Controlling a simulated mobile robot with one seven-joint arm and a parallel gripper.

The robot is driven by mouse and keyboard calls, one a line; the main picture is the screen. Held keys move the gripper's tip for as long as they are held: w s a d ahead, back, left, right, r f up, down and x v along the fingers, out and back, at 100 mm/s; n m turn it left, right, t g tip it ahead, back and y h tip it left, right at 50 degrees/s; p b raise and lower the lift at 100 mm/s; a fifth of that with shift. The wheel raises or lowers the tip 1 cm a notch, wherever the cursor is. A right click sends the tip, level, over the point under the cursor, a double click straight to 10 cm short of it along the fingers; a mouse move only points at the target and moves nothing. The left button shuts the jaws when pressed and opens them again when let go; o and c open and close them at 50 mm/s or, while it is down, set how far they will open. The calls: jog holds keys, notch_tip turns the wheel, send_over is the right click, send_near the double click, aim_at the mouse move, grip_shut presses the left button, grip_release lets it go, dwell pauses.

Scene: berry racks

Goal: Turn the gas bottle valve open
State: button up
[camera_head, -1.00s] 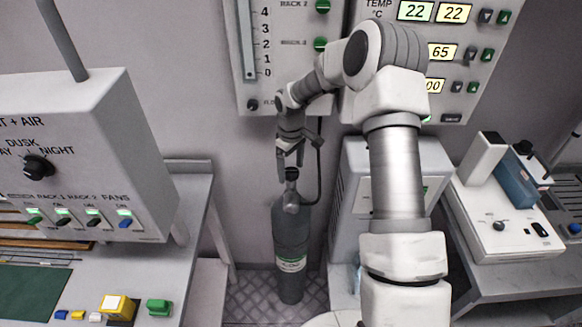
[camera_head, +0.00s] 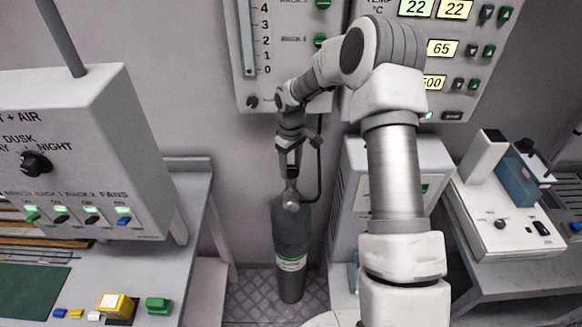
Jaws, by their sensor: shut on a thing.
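The gas bottle (camera_head: 290,240) is a dark grey upright cylinder with a green and white label, standing on the metal floor against the back wall. Its neck (camera_head: 291,189) and a round fitting below it show under my gripper. My gripper (camera_head: 290,176) points straight down over the bottle's top and is shut on the valve. The valve itself is hidden between the fingers. A dark hose (camera_head: 319,170) runs up from the bottle's right side.
A scale panel (camera_head: 285,60) and a display panel (camera_head: 440,60) hang on the wall above. A grey cabinet (camera_head: 345,200) stands close right of the bottle. A control box (camera_head: 85,150) and bench are at left; a white instrument (camera_head: 505,215) is at right.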

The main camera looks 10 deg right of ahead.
aim_at(291, 170)
jog(key=o, duration=1.4)
jog(key=shift+c, duration=0.2)
notch_tip(291, 170, up, 17)
jog(key=shift+r, duration=0.2)
